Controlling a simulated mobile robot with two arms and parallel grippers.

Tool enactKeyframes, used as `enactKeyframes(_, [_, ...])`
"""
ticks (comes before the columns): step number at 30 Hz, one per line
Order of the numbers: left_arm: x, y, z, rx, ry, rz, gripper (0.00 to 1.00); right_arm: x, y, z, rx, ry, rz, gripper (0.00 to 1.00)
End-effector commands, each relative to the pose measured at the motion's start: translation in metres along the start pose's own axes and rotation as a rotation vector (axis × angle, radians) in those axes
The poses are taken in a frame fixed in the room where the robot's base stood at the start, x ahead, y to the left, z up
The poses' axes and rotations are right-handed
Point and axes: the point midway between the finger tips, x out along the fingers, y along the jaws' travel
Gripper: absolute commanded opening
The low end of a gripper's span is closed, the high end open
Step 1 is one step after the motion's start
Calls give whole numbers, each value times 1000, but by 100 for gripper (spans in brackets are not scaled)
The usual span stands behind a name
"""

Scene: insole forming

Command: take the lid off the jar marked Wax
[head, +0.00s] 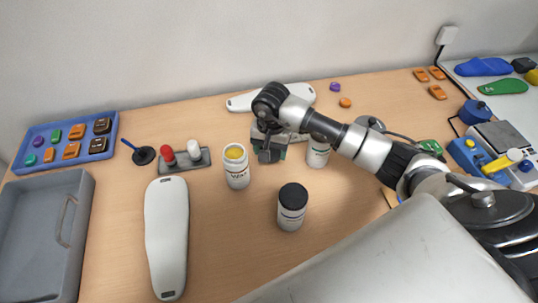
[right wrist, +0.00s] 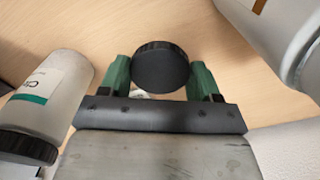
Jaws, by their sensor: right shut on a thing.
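The white jar (head: 237,178), whose small label seems to read Wax, stands upright and open on the table. Yellow material shows in its mouth. My right gripper (head: 270,153) is just right of this jar, apart from it. In the right wrist view a round black lid (right wrist: 161,67) sits between the green fingers of my right gripper (right wrist: 160,80), which is shut on it. The lid is mostly hidden in the head view. My left gripper is not in view.
A black-lidded jar (head: 290,212) stands in front, and a green-labelled jar (head: 318,153) stands right of the gripper, close by. A white insole form (head: 166,235) lies at left. A grey bin (head: 75,245) and blue tray (head: 112,133) are far left.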

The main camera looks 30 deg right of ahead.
Motion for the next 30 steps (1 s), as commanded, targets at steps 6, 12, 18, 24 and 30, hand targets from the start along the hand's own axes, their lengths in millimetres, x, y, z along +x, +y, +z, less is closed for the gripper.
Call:
enactKeyframes(6, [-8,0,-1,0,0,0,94,29,0,1,1,-4,2,35])
enactKeyframes(12, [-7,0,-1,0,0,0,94,34,0,0,-1,1,0,35])
enactKeyframes(18, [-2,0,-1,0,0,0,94,38,0,0,-1,1,0,35])
enactKeyframes(24, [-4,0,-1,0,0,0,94,36,0,0,0,0,0,88])
enactKeyframes(30, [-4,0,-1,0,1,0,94,36,0,0,-1,0,0,88])
